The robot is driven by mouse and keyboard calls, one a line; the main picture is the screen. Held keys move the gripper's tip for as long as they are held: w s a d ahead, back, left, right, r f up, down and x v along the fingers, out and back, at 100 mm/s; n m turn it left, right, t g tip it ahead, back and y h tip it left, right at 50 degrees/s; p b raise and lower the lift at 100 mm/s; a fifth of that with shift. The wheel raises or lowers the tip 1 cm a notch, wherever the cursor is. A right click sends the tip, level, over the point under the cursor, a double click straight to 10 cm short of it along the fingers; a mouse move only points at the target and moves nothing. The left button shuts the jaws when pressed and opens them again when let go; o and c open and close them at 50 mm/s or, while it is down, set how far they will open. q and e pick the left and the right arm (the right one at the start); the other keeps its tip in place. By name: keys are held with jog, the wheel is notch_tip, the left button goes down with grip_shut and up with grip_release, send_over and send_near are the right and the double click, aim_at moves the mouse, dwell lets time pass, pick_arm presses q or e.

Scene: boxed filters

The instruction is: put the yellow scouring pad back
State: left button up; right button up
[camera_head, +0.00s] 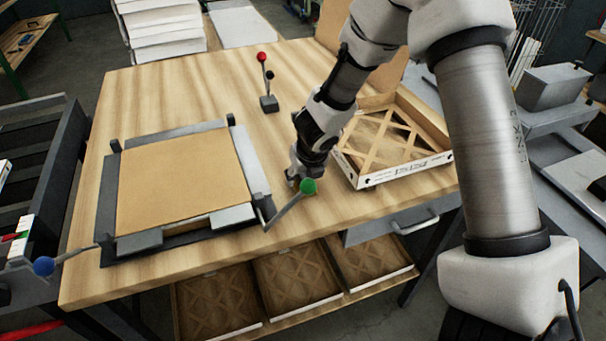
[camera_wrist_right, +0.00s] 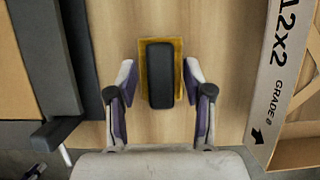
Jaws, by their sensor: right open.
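The yellow scouring pad (camera_wrist_right: 179,62) lies on the wooden bench in the right wrist view, with a black block-like grip (camera_wrist_right: 160,75) on top. My right gripper (camera_wrist_right: 160,88) is open, its two fingers apart on either side of the pad's near part, with nothing held. In the head view my right gripper (camera_head: 299,181) points down at the bench between the clamping frame and the filter box. The pad is hidden behind it there. My left gripper is not in view.
A dark frame (camera_head: 107,215) holding a tan panel (camera_head: 185,180) lies left, with green-ball (camera_head: 308,186) and blue-ball (camera_head: 43,266) levers. A red-ball lever (camera_head: 262,57) stands behind. A filter box (camera_head: 400,168) lies right, close to my gripper. The back-left bench is clear.

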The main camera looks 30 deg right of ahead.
jog(key=shift+r, duration=0.5)
jog(key=p+v, duration=0.4)
jog(key=v, duration=0.7)
jog(key=shift+s+p, duration=0.3)
jog(key=shift+a+r, duration=0.1)
